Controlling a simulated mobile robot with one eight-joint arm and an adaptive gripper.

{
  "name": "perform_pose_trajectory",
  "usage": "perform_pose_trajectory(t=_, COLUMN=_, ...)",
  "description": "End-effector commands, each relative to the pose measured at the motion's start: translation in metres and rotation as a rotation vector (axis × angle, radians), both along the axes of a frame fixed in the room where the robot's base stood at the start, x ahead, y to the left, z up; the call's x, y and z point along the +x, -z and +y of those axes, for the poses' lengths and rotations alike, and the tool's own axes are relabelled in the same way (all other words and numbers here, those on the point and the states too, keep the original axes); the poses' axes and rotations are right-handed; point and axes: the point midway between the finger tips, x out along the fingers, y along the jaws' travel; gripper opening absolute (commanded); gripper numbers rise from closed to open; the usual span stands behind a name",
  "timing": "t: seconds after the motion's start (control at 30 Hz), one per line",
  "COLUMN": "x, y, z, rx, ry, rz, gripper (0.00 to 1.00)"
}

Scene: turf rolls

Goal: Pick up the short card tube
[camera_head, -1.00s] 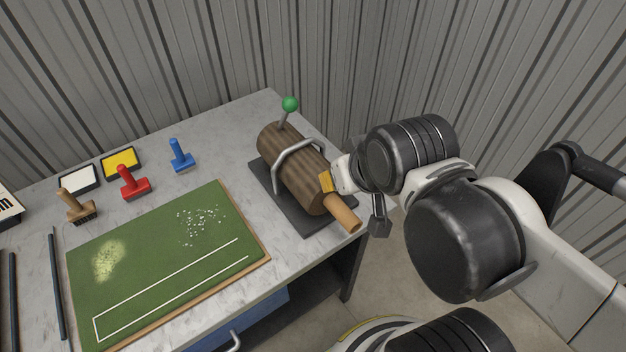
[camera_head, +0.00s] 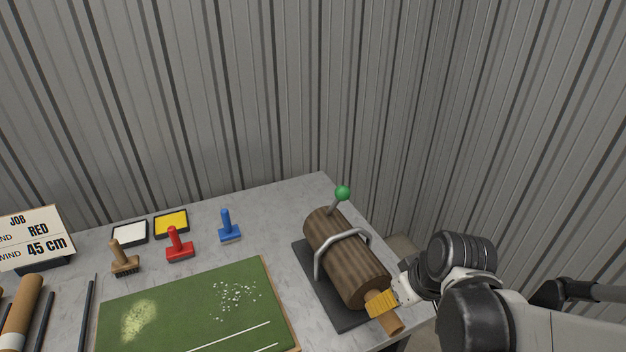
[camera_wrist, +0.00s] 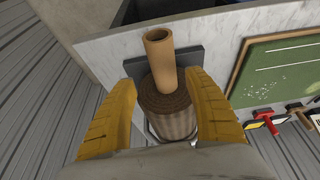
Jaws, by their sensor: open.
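A short tan card tube (camera_head: 391,325) sticks out of the near end of a brown ribbed roller (camera_head: 345,258). In the wrist view the tube (camera_wrist: 159,58) stands out hollow end toward the top, in front of the roller (camera_wrist: 168,112). My gripper (camera_wrist: 160,95) is open, with one yellow finger on each side of the roller end and the tube base, and nothing held. In the head view the gripper (camera_head: 383,303) is at the tube, partly covering it. I cannot tell whether the fingers touch it.
The roller sits on a dark base (camera_head: 333,297) under a metal bar, beside a green-knobbed lever (camera_head: 342,194). Left are a green turf mat (camera_head: 180,312), stamps, ink pads, a job sign (camera_head: 38,238) and another tan tube (camera_head: 20,315). Ribbed walls stand behind.

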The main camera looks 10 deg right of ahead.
Motion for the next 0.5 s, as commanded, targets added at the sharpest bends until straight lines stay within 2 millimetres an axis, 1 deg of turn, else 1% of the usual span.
perform_pose_trajectory(t=0.17, x=0.007, y=0.015, z=0.005, rx=-0.001, ry=-0.002, rz=0.000, gripper=0.61)
perform_pose_trajectory(t=0.27, x=0.014, y=0.030, z=0.012, rx=0.000, ry=-0.002, rz=-0.001, gripper=0.61)
perform_pose_trajectory(t=0.37, x=0.020, y=0.044, z=0.013, rx=0.000, ry=0.000, rz=-0.001, gripper=0.61)
perform_pose_trajectory(t=0.43, x=0.022, y=0.047, z=0.014, rx=0.001, ry=0.001, rz=-0.001, gripper=0.61)
perform_pose_trajectory(t=0.5, x=0.023, y=0.047, z=0.014, rx=0.001, ry=0.001, rz=-0.001, gripper=0.61)
